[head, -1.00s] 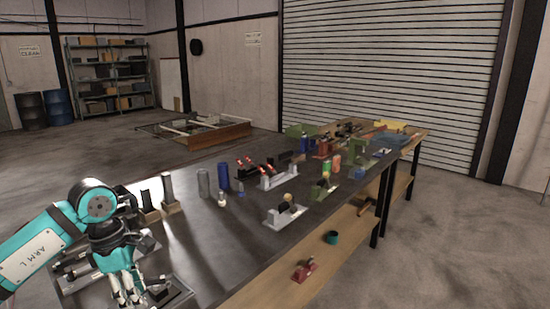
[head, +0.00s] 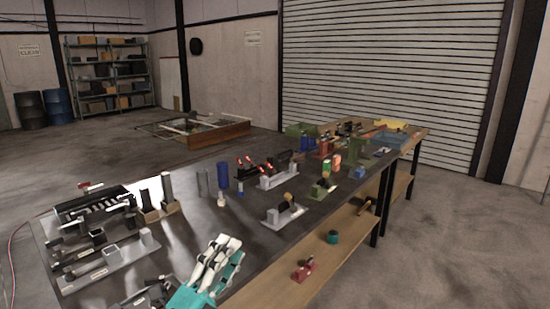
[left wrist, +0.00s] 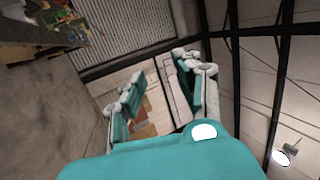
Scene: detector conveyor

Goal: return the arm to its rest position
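My left gripper (head: 222,250) is at the bottom of the head view, over the near edge of the dark workbench (head: 180,248). Its white and teal fingers point up and away from me. In the left wrist view, the left gripper (left wrist: 155,92) has its two fingers well apart with nothing between them, so it is open and empty. Behind the fingers that view shows the wall, the roller door and dark beams, tilted. Most of the left arm is outside the head view. My right gripper is in neither view.
Grey fixtures (head: 118,255) stand on the bench left of the gripper. A blue cylinder (head: 223,175) and several other parts stand further back. A lower wooden shelf (head: 290,270) holds a red part (head: 304,269) and a teal ring (head: 332,237). Open floor lies right of the bench.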

